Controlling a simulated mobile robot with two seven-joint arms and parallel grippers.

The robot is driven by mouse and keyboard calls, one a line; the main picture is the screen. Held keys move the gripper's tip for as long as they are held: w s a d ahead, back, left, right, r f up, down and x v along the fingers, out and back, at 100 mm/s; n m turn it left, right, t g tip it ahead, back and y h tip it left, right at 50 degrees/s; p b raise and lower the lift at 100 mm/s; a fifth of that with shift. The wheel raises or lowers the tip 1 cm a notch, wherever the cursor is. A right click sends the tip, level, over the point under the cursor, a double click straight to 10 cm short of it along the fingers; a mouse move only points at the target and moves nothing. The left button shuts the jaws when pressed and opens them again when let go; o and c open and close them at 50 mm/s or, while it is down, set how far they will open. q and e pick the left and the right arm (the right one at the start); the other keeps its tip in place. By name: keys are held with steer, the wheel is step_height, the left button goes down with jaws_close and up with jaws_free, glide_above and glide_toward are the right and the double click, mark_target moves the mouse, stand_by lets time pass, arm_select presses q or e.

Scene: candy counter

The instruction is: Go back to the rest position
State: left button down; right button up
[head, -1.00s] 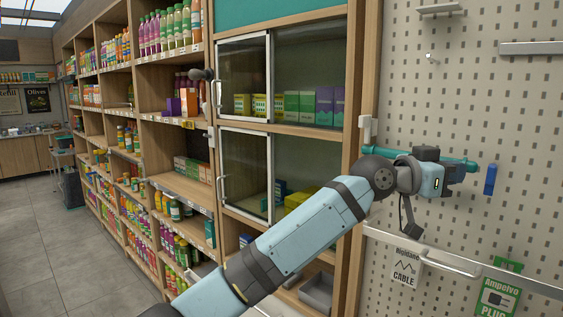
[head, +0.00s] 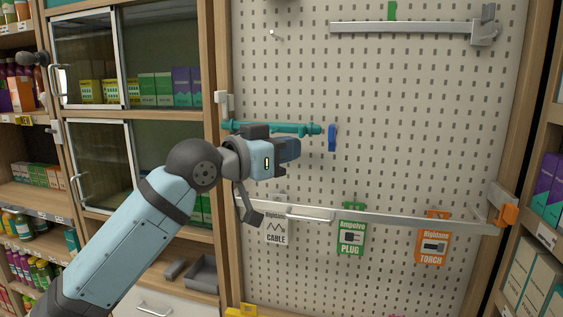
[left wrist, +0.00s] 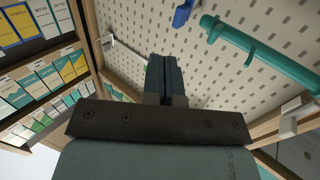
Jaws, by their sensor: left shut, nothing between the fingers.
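My left gripper (head: 290,149) reaches in from the left in the head view and stands in front of the pegboard (head: 400,180). It is shut with nothing between its fingers. In the left wrist view its closed fingers (left wrist: 165,75) show at the middle, pointing up the picture. My right gripper is in neither view.
A teal bar (head: 300,128) and a blue hook (head: 332,138) are on the pegboard close to my gripper. A metal rail (head: 400,220) crosses below, with packs such as the orange torch pack (head: 433,245). A glass-doored cabinet (head: 128,160) stands at the left.

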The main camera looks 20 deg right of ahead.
arm_select(q)
steer(key=w+a+f+n+t+y, duration=0.1)
steer(key=w+a+f+n+t, duration=0.15)
steer(key=a+f, duration=0.55)
steer(key=w+a+f+n+t+y, duration=0.1)
steer(key=a+f+n+t, duration=0.3)
steer(key=f, duration=0.8)
steer(key=s+a+f+n+t+y, duration=0.1)
steer(key=s+a+f+n+y, duration=0.15)
steer(key=a+f, duration=0.5)
steer(key=s+a+f+n+t+y, duration=0.1)
steer(key=a+f+n+y, duration=0.2)
steer(key=f, duration=0.8)
steer(key=s+a+f+g+y, duration=0.1)
steer(key=s+a+f+y, duration=0.2)
steer(key=s+a+f, duration=0.6)
steer(key=s+a+f+g+y+p, duration=0.1)
steer(key=s+a+f+y, duration=0.2)
steer(key=s+a+f, duration=0.7)
steer(key=s+f, duration=0.4)
steer(key=s, duration=0.1)
steer(key=shift+s+y, duration=0.35)
steer(key=shift+s, duration=0.05)
